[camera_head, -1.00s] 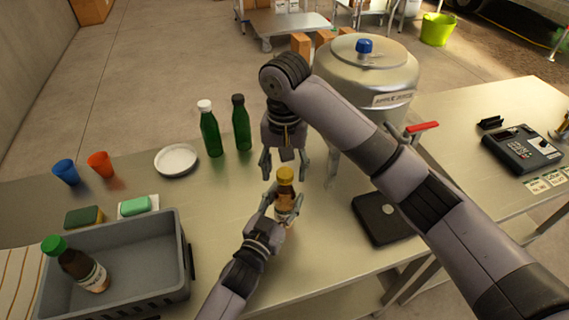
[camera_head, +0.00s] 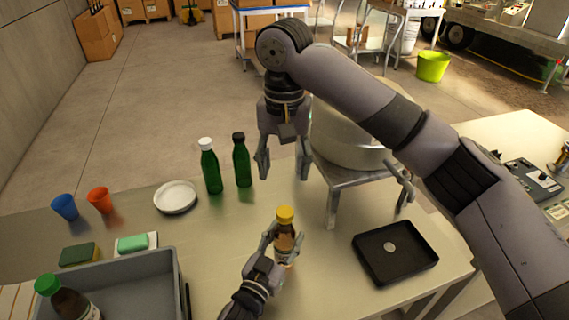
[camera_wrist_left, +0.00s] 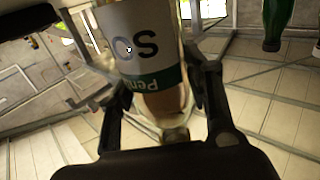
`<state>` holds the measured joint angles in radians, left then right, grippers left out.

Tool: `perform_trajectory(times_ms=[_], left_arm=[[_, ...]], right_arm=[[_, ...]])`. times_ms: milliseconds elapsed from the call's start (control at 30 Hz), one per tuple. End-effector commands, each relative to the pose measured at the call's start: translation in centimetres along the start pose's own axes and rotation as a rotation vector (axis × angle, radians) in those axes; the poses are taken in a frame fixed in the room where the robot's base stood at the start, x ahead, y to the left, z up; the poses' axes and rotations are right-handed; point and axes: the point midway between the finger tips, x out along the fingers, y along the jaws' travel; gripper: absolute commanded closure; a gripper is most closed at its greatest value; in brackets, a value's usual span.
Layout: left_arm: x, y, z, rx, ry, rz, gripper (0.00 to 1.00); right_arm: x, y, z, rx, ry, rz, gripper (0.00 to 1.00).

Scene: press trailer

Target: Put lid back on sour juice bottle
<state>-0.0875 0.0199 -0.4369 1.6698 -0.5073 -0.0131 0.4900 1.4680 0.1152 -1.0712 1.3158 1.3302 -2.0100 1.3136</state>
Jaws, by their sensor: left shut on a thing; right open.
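A small brown bottle (camera_head: 285,247) with a yellow lid (camera_head: 285,213) on its top stands upright near the table's front edge. My left gripper (camera_head: 284,240) is shut around its body. The left wrist view shows the bottle's white and green label (camera_wrist_left: 138,45) close up between the fingers, its lettering upside down and partly cut off. My right gripper (camera_head: 284,172) is open and empty, pointing down above the yellow lid, with a visible gap between them.
Two green bottles (camera_head: 211,172) (camera_head: 241,165) and a white plate (camera_head: 176,197) stand behind left. A grey crate (camera_head: 150,268) holding a green-capped bottle (camera_head: 68,301) is at left. A black tray (camera_head: 420,262) lies right, and a metal tank (camera_head: 345,140) stands behind my right arm.

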Motion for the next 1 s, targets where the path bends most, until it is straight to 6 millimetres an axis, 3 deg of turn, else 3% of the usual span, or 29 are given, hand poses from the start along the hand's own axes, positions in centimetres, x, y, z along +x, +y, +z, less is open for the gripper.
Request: perform_trajectory(times_ms=[133, 167, 200, 500, 833, 1000], left_arm=[[0.0, 0.0, 0.1, -0.002, -0.003, 0.000, 1.00], [0.0, 0.0, 0.1, -0.002, -0.003, 0.000, 0.53], [0.0, 0.0, 0.1, -0.002, -0.003, 0.000, 0.50], [0.0, 0.0, 0.0, -0.001, -0.001, 0.000, 0.31], [-0.2, 0.0, 0.1, 0.000, -0.001, 0.000, 0.31], [-2.4, 0.0, 0.2, -0.001, -0.003, 0.000, 0.31]], right_arm=[[0.0, 0.0, 0.0, 0.000, 0.000, 0.000, 0.47], [0.0, 0.0, 0.0, 0.000, 0.000, 0.000, 0.47], [0.0, 0.0, 0.0, 0.000, 0.000, 0.000, 0.47], [0.0, 0.0, 0.0, 0.000, 0.001, 0.000, 0.47], [0.0, 0.0, 0.0, 0.000, 0.001, 0.000, 0.47], [0.0, 0.0, 0.0, 0.000, 0.001, 0.000, 0.47]])
